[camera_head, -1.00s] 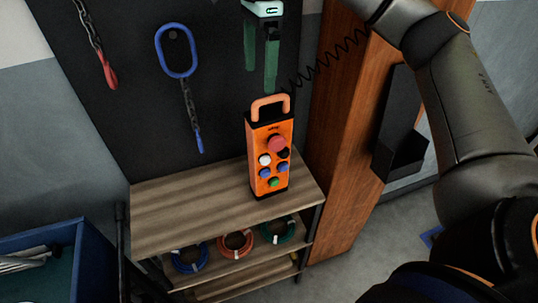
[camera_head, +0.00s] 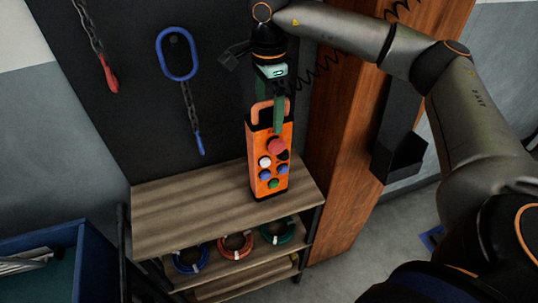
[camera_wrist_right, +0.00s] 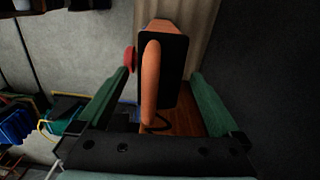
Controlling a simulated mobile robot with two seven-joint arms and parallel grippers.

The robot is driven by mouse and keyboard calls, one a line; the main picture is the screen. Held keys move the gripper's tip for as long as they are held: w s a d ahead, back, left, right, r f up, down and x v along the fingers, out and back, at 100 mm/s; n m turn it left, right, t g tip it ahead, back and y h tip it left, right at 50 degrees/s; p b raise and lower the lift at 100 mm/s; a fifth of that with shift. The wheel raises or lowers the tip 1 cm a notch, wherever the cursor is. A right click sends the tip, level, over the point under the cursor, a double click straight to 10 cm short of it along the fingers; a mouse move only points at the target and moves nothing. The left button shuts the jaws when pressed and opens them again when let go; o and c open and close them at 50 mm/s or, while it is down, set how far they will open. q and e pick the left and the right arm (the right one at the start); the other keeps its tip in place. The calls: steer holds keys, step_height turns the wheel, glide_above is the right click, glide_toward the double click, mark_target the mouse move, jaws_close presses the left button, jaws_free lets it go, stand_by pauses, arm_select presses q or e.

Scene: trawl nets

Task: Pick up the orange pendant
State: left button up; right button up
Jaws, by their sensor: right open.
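My right gripper (camera_head: 277,118) is open at the handle, pointing down, one green finger passing in front of the pendant's upper part. In the right wrist view the pendant (camera_wrist_right: 172,70) and its handle lie between the two spread fingers, with gaps visible beside the handle. The red button shows by the left finger. The other finger is mostly hidden in the head view. My left gripper is not in view.
The shelf top (camera_head: 185,215) is clear left of the pendant. Coiled rings lie on the shelf below. A dark panel with a blue sling link (camera_head: 178,55) and chains stands behind. A wooden post (camera_head: 345,130) is at right, a blue bin (camera_head: 75,240) at left.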

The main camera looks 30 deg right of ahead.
steer(key=shift+f, duration=0.4)
steer(key=shift+c, duration=0.2)
jaws_close()
stand_by(0.3)
steer(key=shift+r, duration=0.15)
